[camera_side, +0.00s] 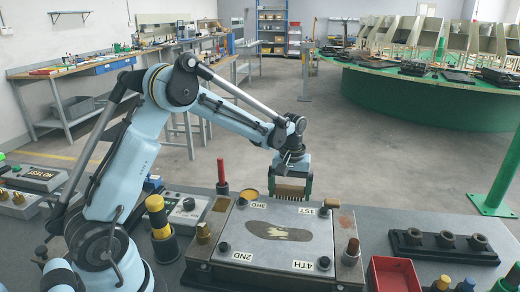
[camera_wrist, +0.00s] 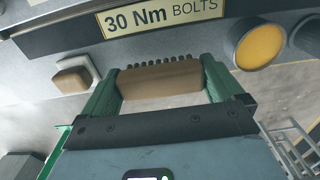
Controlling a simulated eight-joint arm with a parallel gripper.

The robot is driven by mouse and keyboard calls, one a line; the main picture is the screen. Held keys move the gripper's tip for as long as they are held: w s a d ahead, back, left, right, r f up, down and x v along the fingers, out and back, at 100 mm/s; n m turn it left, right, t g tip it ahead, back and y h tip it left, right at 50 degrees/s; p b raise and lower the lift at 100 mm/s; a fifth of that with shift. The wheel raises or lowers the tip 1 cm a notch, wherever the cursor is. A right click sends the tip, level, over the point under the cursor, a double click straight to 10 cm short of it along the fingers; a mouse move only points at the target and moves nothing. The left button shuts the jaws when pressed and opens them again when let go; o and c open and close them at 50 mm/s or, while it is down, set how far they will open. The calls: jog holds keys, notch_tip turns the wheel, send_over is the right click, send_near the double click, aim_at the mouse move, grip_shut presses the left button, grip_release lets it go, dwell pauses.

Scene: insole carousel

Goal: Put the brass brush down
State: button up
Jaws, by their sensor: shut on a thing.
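My gripper (camera_side: 292,186) is shut on the brass brush (camera_side: 292,188), above the far edge of the bench-top mould, near its 1ST corner. In the wrist view the brush (camera_wrist: 160,82) shows as a tan block held between the two green fingers, with a row of short dark bristle tufts along its far edge. I cannot tell whether the brush touches anything below. The metal mould plate (camera_side: 235,222), marked 1ST to 4TH with an insole-shaped patch in its middle, lies just in front of the gripper.
A red-capped post (camera_side: 221,172) stands left of the gripper. A yellow-and-black post (camera_side: 158,215), a red bin (camera_side: 393,275) and a black holder with cups (camera_side: 443,243) surround the mould. The wrist view shows a "30 Nm BOLTS" label (camera_wrist: 165,17) and a yellow round cap (camera_wrist: 260,46).

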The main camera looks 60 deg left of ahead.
aim_at(289, 199)
jog(key=shift+f, duration=1.4)
jog(key=shift+f, duration=0.25)
jog(key=shift+f, duration=0.4)
jog(key=o, duration=0.8)
notch_tip(289, 199, up, 13)
jog(key=shift+f, duration=0.2)
jog(key=shift+s+d+r, duration=0.15)
jog(key=shift+r, duration=0.35)
jog(key=shift+s+d+r+m+t, duration=0.25)
jog(key=shift+s+d+m+t, duration=1.1)
jog(key=shift+s, duration=1.4)
jog(key=shift+s+d+r+m+t, duration=0.2)
jog(key=shift+s+d+m+t, duration=1.15)
jog(key=shift+s, duration=1.4)
jog(key=shift+s+d+r+m+t, duration=0.25)
jog(key=shift+s+d+m+t, duration=0.65)
jog(key=shift+s+d+m, duration=1.35)
